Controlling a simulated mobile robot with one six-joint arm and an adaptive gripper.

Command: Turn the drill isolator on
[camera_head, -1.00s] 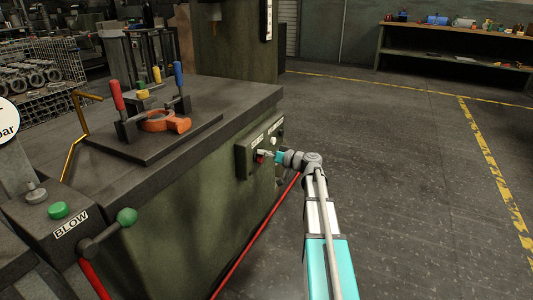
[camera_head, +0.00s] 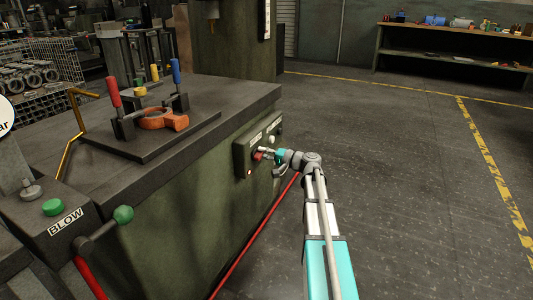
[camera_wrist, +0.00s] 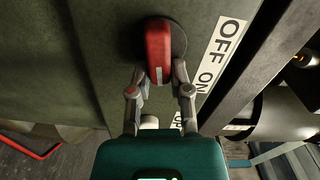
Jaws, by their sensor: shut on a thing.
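The drill isolator's panel (camera_head: 240,150) is a dark box on the right side of the green machine cabinet. Its red knob (camera_head: 257,156) is small and partly hidden by my gripper (camera_head: 266,154) in the head view. In the wrist view the red knob (camera_wrist: 159,50) is a long handle on a dark round base, with a pale mark at its near end. A white OFF / ON label (camera_wrist: 219,55) lies to its right. My gripper (camera_wrist: 160,84) has its two fingers around the knob's near end, one on each side, closed on it.
A fixture with an orange casting (camera_head: 163,119) and red and blue handles stands on the cabinet top (camera_head: 230,95). The floor (camera_head: 400,150) to the right is clear.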

